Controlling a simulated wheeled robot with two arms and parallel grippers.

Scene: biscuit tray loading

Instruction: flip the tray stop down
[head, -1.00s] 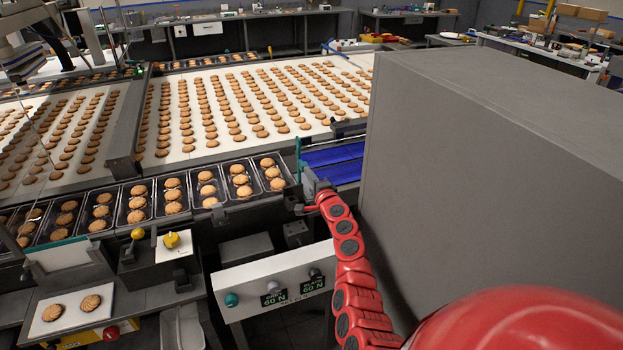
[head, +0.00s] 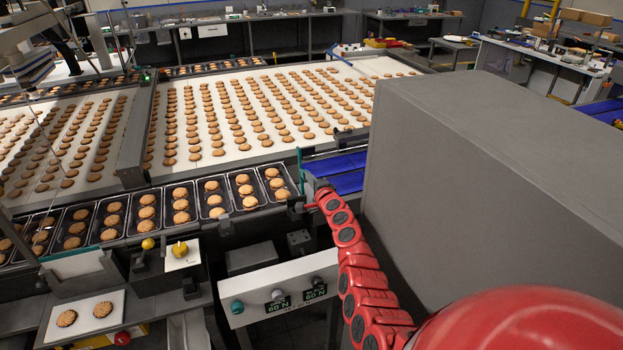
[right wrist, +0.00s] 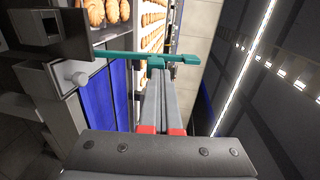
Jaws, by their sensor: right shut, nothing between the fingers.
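The tray stop is a teal bar (head: 299,160) standing upright at the right end of the tray row, before the blue belt. In the right wrist view the teal bar (right wrist: 115,52) crosses the upper middle. My right gripper (head: 308,183) is close beside the stop. In the right wrist view my right gripper (right wrist: 159,70) is shut and empty, with its fingertips right at the bar; I cannot tell whether they touch it. The last biscuit tray (head: 288,194) lies just left of the stop. My left gripper is not in view.
A large grey cabinet (head: 470,165) stands close to the right of my right arm. The blue belt (head: 340,170) runs between stop and cabinet. A control panel (head: 278,290) with knobs and displays is below, in front. A wide white biscuit conveyor (head: 250,150) lies behind.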

